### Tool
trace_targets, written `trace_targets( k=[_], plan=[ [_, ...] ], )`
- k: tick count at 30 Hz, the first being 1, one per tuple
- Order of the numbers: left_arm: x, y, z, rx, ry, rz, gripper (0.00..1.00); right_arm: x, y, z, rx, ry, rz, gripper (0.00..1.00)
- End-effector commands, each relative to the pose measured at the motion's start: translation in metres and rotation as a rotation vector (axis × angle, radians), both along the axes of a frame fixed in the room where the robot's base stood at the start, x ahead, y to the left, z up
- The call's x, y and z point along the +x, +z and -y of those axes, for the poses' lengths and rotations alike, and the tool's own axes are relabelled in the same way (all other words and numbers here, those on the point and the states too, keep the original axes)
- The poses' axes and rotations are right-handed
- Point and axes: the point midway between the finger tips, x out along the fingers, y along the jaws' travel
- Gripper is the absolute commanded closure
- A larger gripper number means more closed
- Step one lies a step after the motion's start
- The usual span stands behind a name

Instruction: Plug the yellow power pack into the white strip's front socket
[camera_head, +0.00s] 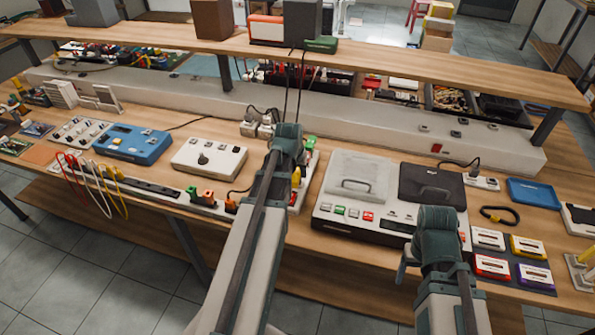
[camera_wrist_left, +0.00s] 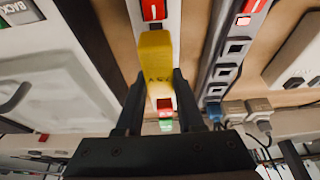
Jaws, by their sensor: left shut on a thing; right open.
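The yellow power pack (camera_wrist_left: 156,57) is between the two dark fingers of my left gripper (camera_wrist_left: 158,95), which is shut on it. It is over the white strip (camera_wrist_left: 133,12), between a red switch near the top and smaller red and green parts beyond. In the head view the pack (camera_head: 296,177) shows just right of my left wrist, upright above the strip (camera_head: 307,178). Its underside and the socket are hidden, so I cannot tell whether it is seated. My right gripper (camera_head: 435,238) is open and empty in front of the large white console.
A dark strip (camera_wrist_left: 215,80) with grey plugs runs beside the white strip. The white console (camera_head: 330,212) with lidded panels stands close on the right. Colored cartridges (camera_head: 492,266) lie beyond it. A shelf (camera_head: 400,68) spans above the bench's back.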

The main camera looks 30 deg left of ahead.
Motion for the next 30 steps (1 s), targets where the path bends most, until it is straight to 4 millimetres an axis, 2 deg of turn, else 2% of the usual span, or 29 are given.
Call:
trace_targets(
  k=[30],
  plan=[
    [-0.0004,-0.0068,0.0001,0.0,0.0,0.0,1.0,0.0,-0.0067,0.0,0.0,0.0,0.0,0.28]
  ],
)
